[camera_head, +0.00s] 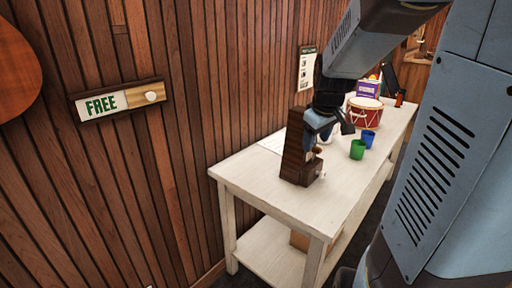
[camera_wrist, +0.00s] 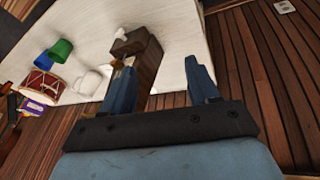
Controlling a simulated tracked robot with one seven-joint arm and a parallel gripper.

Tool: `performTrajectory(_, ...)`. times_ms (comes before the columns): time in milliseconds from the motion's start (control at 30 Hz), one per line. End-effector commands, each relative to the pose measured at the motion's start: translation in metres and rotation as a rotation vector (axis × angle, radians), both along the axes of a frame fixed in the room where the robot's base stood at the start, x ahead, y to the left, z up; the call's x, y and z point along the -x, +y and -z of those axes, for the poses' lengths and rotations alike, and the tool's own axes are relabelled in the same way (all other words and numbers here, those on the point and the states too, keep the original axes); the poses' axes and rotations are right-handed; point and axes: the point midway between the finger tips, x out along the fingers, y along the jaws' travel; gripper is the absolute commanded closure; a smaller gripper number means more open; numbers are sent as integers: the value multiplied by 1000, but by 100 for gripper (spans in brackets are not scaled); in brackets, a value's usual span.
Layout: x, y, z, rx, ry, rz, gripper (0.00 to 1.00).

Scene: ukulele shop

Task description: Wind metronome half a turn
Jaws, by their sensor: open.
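The metronome (camera_head: 297,152) looks like a tall dark brown wooden box standing upright on the near part of the white table (camera_head: 262,178). In the wrist view the metronome (camera_wrist: 146,62) shows beyond my fingers, partly hidden by the left one. My gripper (camera_wrist: 158,65) is open and empty, with its two blue fingers apart. In the head view my gripper (camera_head: 328,124) is at the metronome's right side, near its upper half. I cannot tell whether it touches. Small light parts show low on the metronome's right side; I cannot make out a winding key clearly.
A green cup (camera_head: 357,149), a blue cup (camera_head: 368,138), a red drum (camera_head: 365,112) and a purple box (camera_head: 368,89) stand farther along the table. A white rounded object (camera_wrist: 92,82) lies near the metronome. A FREE sign (camera_head: 120,101) hangs on the wooden wall. The table's near end is clear.

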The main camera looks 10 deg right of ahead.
Motion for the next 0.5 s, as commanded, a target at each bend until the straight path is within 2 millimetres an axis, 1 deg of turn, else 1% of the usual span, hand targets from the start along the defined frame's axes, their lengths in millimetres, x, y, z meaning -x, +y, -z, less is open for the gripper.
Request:
performTrajectory(33,-11,-12,11,-2,12,-18,40)
performTrajectory(200,-46,-46,42,-8,27,-107,40)
performTrajectory(400,-79,-90,80,-30,14,-203,40)
performTrajectory(500,-92,-112,96,-43,-6,-244,40)
